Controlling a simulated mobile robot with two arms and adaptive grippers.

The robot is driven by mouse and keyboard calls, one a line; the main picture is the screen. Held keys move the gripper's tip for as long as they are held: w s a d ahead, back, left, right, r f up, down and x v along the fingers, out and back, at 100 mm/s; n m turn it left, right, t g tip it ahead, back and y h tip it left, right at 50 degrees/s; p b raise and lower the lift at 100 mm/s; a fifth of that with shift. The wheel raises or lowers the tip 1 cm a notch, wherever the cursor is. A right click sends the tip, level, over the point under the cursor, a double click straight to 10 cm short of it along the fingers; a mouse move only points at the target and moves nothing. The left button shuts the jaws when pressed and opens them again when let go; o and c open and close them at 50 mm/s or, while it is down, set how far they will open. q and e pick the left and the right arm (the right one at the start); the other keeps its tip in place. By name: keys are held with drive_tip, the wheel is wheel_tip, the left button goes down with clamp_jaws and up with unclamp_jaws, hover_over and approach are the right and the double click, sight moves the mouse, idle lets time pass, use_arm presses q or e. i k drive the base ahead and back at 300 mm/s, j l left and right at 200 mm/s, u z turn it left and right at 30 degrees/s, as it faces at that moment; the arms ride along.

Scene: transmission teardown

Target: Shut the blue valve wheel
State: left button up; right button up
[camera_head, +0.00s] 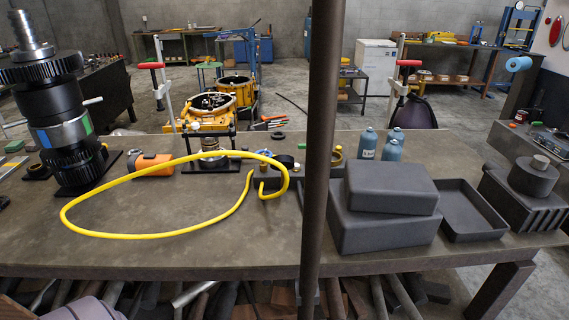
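I cannot clearly make out a blue valve wheel. A small light-blue rounded thing (518,64) shows at the right, at the top of a dark slanted support beyond the workbench. It may be the wheel, but it is too small to tell, and so is whether it is open or shut. Neither my left nor my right gripper is in view.
A dark vertical post (320,140) crosses the middle of the view. The workbench (180,255) holds a yellow hose (130,236), a tall gear shaft (65,105), grey boxes (390,188) and blue bottles (368,143). Its front left is mostly clear.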

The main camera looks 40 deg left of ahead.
sight(270, 154)
drive_tip(key=u, duration=1.35)
